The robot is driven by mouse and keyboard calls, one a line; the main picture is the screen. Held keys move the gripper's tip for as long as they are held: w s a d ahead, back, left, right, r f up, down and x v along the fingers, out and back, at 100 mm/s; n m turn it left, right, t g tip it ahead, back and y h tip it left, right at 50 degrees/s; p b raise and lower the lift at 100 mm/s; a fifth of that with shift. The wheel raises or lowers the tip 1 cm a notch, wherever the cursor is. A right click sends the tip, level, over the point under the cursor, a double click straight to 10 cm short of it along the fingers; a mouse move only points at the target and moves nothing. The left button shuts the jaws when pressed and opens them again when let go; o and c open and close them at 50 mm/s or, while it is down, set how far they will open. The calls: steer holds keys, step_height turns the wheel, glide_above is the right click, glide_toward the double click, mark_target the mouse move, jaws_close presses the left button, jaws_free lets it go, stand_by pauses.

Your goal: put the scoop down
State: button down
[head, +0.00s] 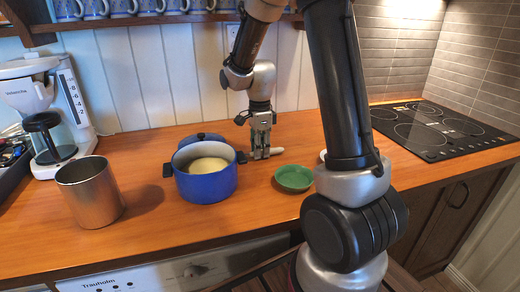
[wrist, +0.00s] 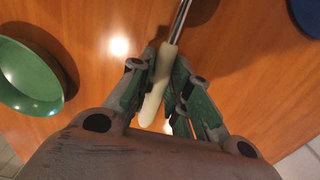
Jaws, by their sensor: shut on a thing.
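The scoop shows in the wrist view as a pale handle (wrist: 160,75) with a thin metal shaft (wrist: 181,20); its head is out of that view. My gripper (wrist: 158,90) is shut on the handle. In the head view my gripper (head: 261,153) points down at the counter, behind and between the blue pot and the green dish. The pale handle end (head: 278,151) sticks out to its right, low at the counter; I cannot tell whether it touches. The rest of the scoop is hidden there.
A blue pot (head: 207,187) with pale contents stands left of my gripper, a blue lid-like thing (head: 199,138) behind it. A green dish (head: 294,178) lies right. A metal canister (head: 90,193), coffee maker (head: 50,110) and black hob (head: 440,128) stand farther out on the wooden counter (head: 150,220).

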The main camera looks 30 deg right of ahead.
steer(key=shift+f, duration=0.15)
steer(key=c, duration=1.3)
jaws_free()
step_height(320, 180, up, 12)
steer(key=s+r+n+t, duration=0.1)
steer(key=s+r+n, duration=0.1)
steer(key=s+n, duration=0.4)
steer(key=s+r+n+t, duration=0.2)
steer(key=s+n, duration=0.5)
steer(key=s, duration=0.2)
steer(key=s+r+n+t, duration=0.1)
steer(key=s+r+n, duration=0.1)
steer(key=s+n, duration=0.5)
steer(key=shift+s+d+t, duration=0.15)
steer(key=shift+s+t, duration=0.15)
steer(key=shift+s, duration=0.1)
